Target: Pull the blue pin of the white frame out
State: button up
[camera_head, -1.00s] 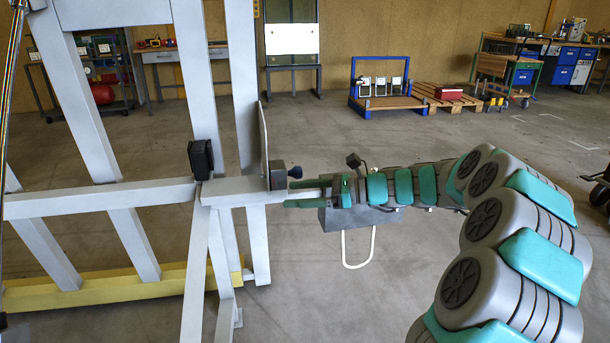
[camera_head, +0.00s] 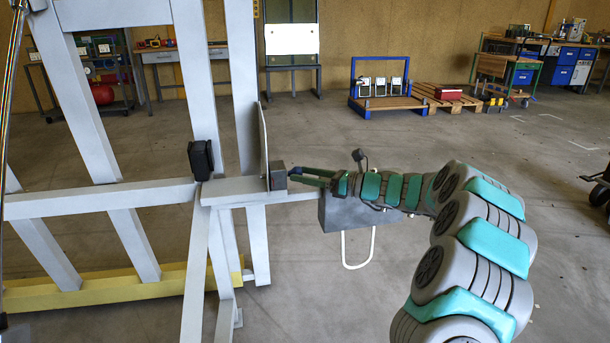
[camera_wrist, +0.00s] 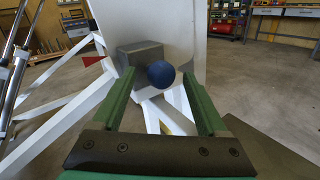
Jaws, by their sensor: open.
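The blue pin's round knob (camera_wrist: 161,74) shows in the wrist view, in front of a dark grey block (camera_wrist: 140,56) on the white frame (camera_wrist: 180,45). My gripper (camera_wrist: 156,76) is open, with one green finger on each side of the knob and visible gaps on both sides. In the head view my gripper (camera_head: 300,175) reaches the grey block (camera_head: 278,176) on the white frame (camera_head: 235,187) from the right. The knob is hidden there by the fingers. I cannot tell how deep it sits between them.
The frame's slanted white beams (camera_head: 85,110) fill the left, above a yellow base beam (camera_head: 100,290). A grey box (camera_head: 347,212) with a white loop handle (camera_head: 357,252) is just below my wrist. Open concrete floor lies to the right.

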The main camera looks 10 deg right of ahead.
jog(key=shift+w+a, duration=0.1)
jog(key=shift+a, duration=0.05)
jog(key=shift+c, duration=0.2)
grip_shut()
dwell(0.4)
dwell(0.9)
